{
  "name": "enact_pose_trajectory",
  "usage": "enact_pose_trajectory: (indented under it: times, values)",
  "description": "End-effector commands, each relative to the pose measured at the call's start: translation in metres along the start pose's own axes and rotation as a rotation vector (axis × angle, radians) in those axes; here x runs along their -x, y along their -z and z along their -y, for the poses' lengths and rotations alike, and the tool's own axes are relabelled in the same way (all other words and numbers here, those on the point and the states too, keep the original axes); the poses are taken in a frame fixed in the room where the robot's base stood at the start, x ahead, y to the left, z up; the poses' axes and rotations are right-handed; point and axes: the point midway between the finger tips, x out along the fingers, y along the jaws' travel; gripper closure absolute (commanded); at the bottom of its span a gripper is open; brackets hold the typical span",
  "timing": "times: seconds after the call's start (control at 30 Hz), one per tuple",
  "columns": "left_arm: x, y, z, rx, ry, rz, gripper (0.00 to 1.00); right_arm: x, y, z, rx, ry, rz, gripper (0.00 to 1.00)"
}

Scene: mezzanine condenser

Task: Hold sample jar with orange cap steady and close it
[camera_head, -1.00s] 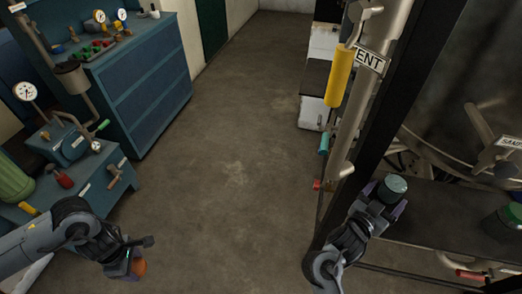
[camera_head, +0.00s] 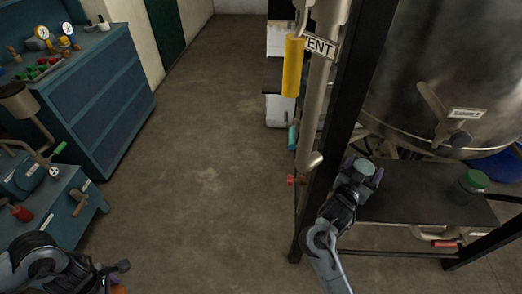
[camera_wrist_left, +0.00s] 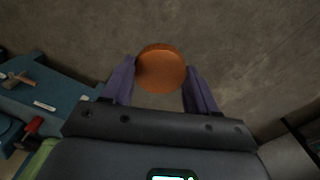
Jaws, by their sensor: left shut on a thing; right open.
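The sample jar's round orange cap (camera_wrist_left: 161,69) shows from above in the left wrist view, between the two purple fingers of my left gripper (camera_wrist_left: 160,75). In the head view only a sliver of orange (camera_head: 120,290) shows at the bottom edge. I cannot tell whether the cap is seated. My right gripper (camera_head: 363,172) is open beside the dark frame post, with a pale teal round-topped thing (camera_head: 364,167) between its fingers. I cannot tell whether they touch it.
A green-capped jar (camera_head: 473,182) stands on the dark shelf (camera_head: 415,205) under the steel tank (camera_head: 440,70). The pipe with the VENT sign (camera_head: 320,47) and the black post (camera_head: 345,120) stand close to my right arm. Blue benches (camera_head: 95,95) line the left; the floor between is clear.

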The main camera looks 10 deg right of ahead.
Motion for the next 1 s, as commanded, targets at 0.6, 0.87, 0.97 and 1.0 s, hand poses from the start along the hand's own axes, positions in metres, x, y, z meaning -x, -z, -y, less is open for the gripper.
enact_pose_trajectory:
  times: [0.6,0.87,0.97,1.0]
  values:
    - [0.000,0.000,0.000,0.000,0.000,0.000,0.69,0.000,0.000,0.000,-0.001,0.000,-0.001,0.60]
    - [0.004,0.000,0.000,0.000,0.000,0.000,0.69,0.000,0.003,0.000,0.000,0.000,0.000,0.60]
    - [0.009,0.000,0.000,0.000,0.000,0.000,0.69,0.001,0.005,0.001,0.000,0.001,0.000,0.60]
    - [0.011,0.000,0.000,0.000,0.000,0.000,0.69,0.001,0.007,0.001,0.000,0.001,0.000,0.60]
